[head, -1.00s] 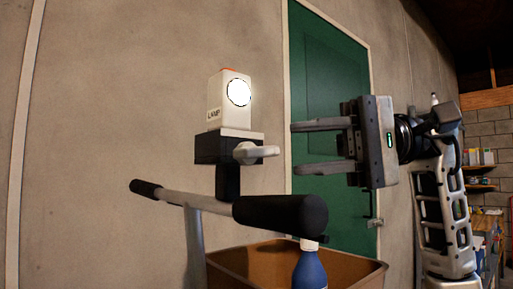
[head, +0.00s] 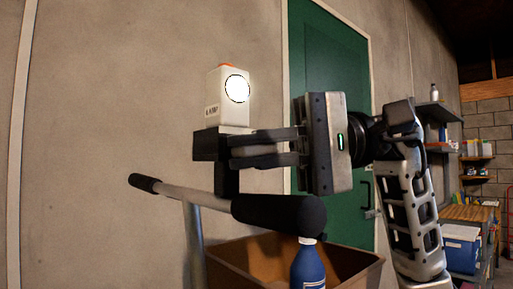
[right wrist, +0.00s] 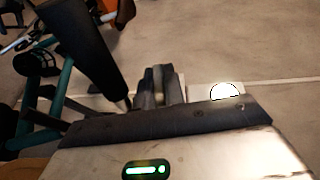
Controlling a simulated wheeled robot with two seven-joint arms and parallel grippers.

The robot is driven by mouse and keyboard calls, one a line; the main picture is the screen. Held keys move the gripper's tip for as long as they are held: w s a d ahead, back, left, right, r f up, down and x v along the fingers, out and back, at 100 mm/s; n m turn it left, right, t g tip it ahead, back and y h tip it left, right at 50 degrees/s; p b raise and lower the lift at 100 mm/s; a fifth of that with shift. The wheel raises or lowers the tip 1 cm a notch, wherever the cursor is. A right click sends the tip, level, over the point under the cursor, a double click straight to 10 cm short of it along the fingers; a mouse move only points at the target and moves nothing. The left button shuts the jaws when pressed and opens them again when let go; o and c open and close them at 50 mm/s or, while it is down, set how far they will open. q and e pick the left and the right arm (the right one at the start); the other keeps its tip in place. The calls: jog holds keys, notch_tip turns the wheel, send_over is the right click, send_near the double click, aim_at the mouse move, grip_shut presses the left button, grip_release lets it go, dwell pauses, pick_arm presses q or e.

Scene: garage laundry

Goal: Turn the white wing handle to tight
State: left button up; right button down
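The white wing handle (head: 252,150) is on the side of the black clamp block (head: 209,146), mostly hidden by my fingers. The clamp sits on a grey bar with black grips (head: 280,214) and bears a white box marked LAMP (head: 228,110) with a bright round light. My right gripper (head: 266,148) reaches in from the right, one finger above the handle and one below, drawn close together on it. In the right wrist view, the fingers (right wrist: 160,86) stand close together near the lamp's light (right wrist: 224,91). My left gripper is not in view.
A brown open bin (head: 240,263) stands below the bar, with a blue bottle (head: 308,266) by the near grip. A green door (head: 348,95) is set in the wall behind. A shelf and a workbench (head: 470,214) stand at the right.

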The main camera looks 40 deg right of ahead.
jog(key=shift+f+y+b, duration=0.25)
jog(key=shift+y+b, duration=0.15)
jog(key=shift+b, duration=0.6)
jog(key=shift+w+m, duration=0.1)
jog(key=shift+m, duration=0.2)
jog(key=shift+r+y, duration=0.3)
jog(key=c, duration=1.5)
grip_release()
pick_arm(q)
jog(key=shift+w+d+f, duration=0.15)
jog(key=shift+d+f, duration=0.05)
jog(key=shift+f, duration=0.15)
pick_arm(e)
jog(key=shift+w+d, duration=0.1)
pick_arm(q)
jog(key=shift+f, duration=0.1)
